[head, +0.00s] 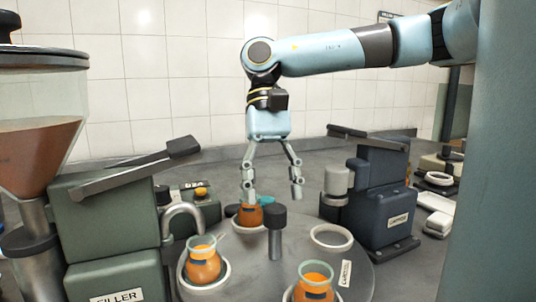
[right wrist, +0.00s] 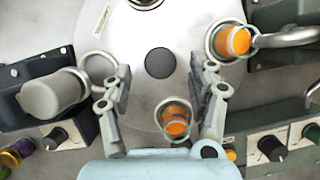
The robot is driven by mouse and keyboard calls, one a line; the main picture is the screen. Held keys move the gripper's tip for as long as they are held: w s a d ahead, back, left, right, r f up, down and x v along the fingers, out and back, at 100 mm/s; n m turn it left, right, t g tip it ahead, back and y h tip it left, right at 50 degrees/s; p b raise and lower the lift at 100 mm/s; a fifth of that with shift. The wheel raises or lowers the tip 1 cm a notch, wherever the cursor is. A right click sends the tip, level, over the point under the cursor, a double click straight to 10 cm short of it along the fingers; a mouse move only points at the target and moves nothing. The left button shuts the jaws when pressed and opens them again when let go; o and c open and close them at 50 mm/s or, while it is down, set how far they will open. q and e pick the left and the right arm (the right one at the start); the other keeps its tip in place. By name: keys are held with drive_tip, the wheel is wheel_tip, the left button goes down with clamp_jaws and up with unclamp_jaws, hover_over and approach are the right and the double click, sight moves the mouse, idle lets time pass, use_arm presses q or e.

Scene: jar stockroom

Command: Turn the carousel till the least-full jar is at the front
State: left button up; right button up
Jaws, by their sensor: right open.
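The round grey carousel (head: 255,270) stands in the middle, with a dark upright knob (head: 275,218) at its centre. One jar with orange contents (head: 203,264) sits on the left, under a curved spout. Another jar (head: 316,281) is at the front, cut off by the lower edge. A third jar (head: 250,216) is at the back, partly hidden by a finger; the right wrist view shows it too (right wrist: 176,119). Their fill levels are hard to compare. My right gripper (head: 272,193) is open and empty, pointing down above the back of the carousel. My left gripper is out of view.
An empty ring seat (head: 331,238) is on the carousel's right. The green filler (head: 115,235) with its hopper stands close on the left. The dark capper (head: 382,205) stands close on the right. Small items (head: 440,180) lie at the far right.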

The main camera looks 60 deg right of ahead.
drive_tip(key=v, duration=0.8)
drive_tip(key=shift+r, duration=0.25)
drive_tip(key=shift+w+d, duration=0.1)
drive_tip(key=shift+w, duration=0.05)
